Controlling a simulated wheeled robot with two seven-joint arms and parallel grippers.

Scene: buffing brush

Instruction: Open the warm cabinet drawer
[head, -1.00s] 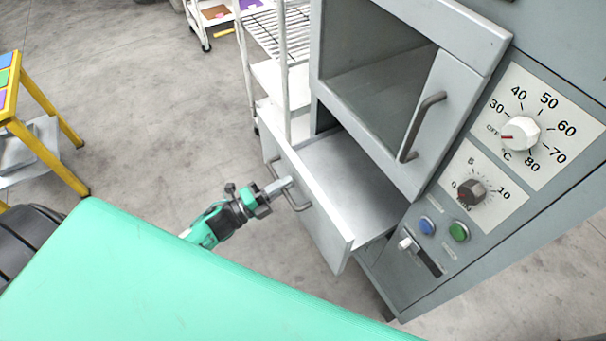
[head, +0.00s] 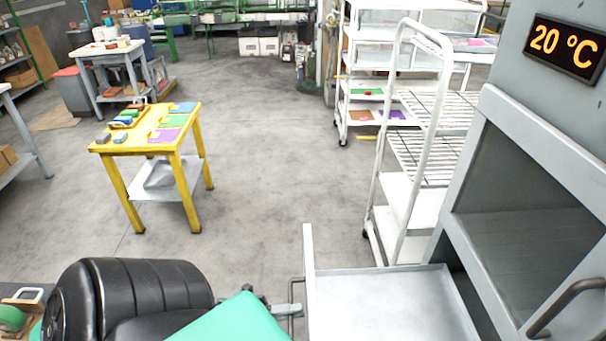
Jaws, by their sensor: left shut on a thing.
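The warm cabinet (head: 505,125) is a grey unit at the right with a display reading 20 °C. Its lower drawer (head: 385,300) is pulled out, and its bare, empty floor shows from above. The drawer's bar handle (head: 291,290) is on its front panel, facing left. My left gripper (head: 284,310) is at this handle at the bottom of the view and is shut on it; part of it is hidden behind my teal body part. My right gripper is not in view.
A white wire rack cart (head: 415,190) stands close behind the drawer. A yellow table (head: 150,147) with coloured pads and small items stands at the left. Another upper compartment with a handle (head: 562,308) is at the right. The floor between table and cart is clear.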

